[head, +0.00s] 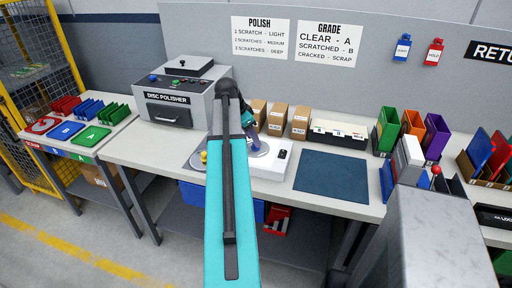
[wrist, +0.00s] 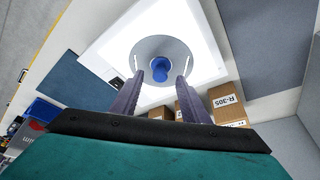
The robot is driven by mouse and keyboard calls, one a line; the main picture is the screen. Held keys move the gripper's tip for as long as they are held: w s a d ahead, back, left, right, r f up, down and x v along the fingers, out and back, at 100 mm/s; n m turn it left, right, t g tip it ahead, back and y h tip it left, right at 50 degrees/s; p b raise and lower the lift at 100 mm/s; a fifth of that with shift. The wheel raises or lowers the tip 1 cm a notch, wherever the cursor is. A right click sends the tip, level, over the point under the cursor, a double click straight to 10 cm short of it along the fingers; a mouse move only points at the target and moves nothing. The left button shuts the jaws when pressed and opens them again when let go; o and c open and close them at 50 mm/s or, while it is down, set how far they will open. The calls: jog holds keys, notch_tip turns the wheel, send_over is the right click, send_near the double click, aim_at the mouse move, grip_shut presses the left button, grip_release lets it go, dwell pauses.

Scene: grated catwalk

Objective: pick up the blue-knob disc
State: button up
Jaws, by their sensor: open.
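The blue-knob disc is a round grey disc (wrist: 150,47) with a blue knob (wrist: 160,68) at its middle. It lies on a white lit box (wrist: 112,48). In the head view the box (head: 268,168) shows right of my arm, which covers much of the disc. My gripper (wrist: 159,82) is open and empty, its two dark fingers reaching toward the disc. The knob appears between the fingertips in the wrist view; I cannot tell how far above it they are. A yellow knob (head: 204,156) shows left of my arm in the head view.
The grey disc polisher (head: 182,95) stands left of my arm. Brown boxes (head: 278,118) stand behind the lit box, beside a card tray (head: 338,134). A dark blue mat (head: 332,176) lies bare to the right. Coloured bins (head: 412,125) stand farther right.

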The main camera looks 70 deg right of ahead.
jog(key=shift+x, duration=0.9)
grip_shut()
